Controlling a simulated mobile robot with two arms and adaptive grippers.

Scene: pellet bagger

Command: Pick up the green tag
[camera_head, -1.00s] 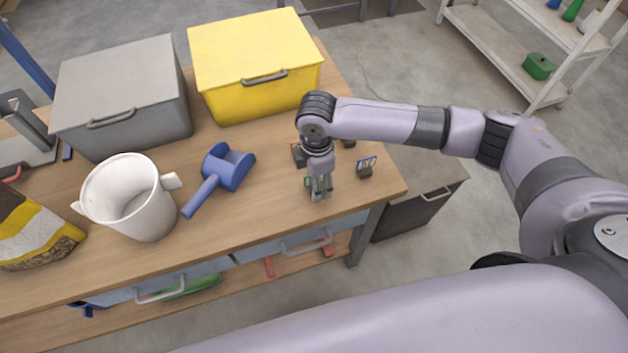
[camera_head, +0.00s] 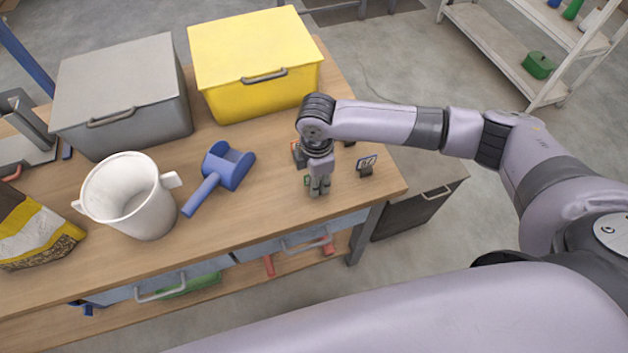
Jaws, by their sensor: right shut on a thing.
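My right gripper (camera_head: 319,190) points down at the right end of the wooden workbench (camera_head: 265,205), near its front edge. It is shut on the green tag (camera_head: 307,181), of which only a small green bit shows at the left of the fingers. The fingers hide the rest of the tag. I cannot tell whether the tag still touches the bench top. My left gripper is not in view.
A small dark stand with a blue-and-white label (camera_head: 367,165) is right of the gripper. A blue scoop (camera_head: 230,168), white pitcher (camera_head: 130,198), yellow bin (camera_head: 255,65) and grey bin (camera_head: 120,95) stand on the bench to the left and back. Bare wood lies between scoop and gripper.

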